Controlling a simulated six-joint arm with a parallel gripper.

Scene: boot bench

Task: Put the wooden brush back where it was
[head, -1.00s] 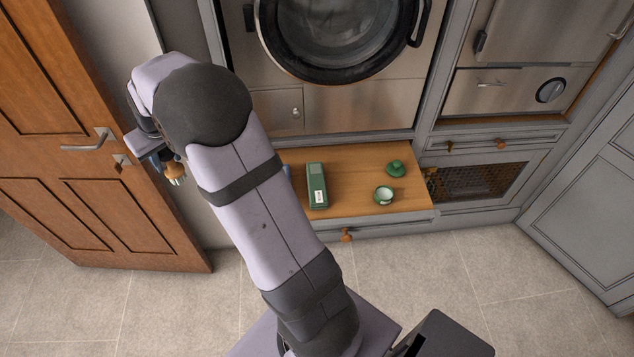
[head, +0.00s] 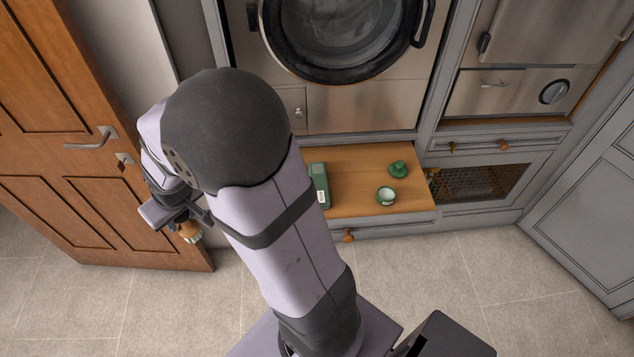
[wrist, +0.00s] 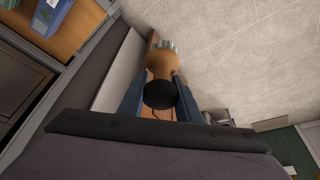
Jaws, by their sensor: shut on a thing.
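The wooden brush (head: 191,235) has a round wooden body and pale bristles. In the head view it hangs at my gripper (head: 178,222), at the left, in front of the wooden door and off the bench. In the wrist view the brush (wrist: 162,60) lies between the two blue fingers of my gripper (wrist: 160,88), which are shut on it. A black round part of it faces the camera, and its pale green bristles point away. My arm hides part of the bench top (head: 360,205) in the head view.
On the bench top stand a green box (head: 320,185), an open green round tin (head: 386,196) and a green lid (head: 398,170). The wrist view shows a blue container (wrist: 52,15) on a wooden surface. The wooden door (head: 90,190) is close at the left. The tiled floor is clear.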

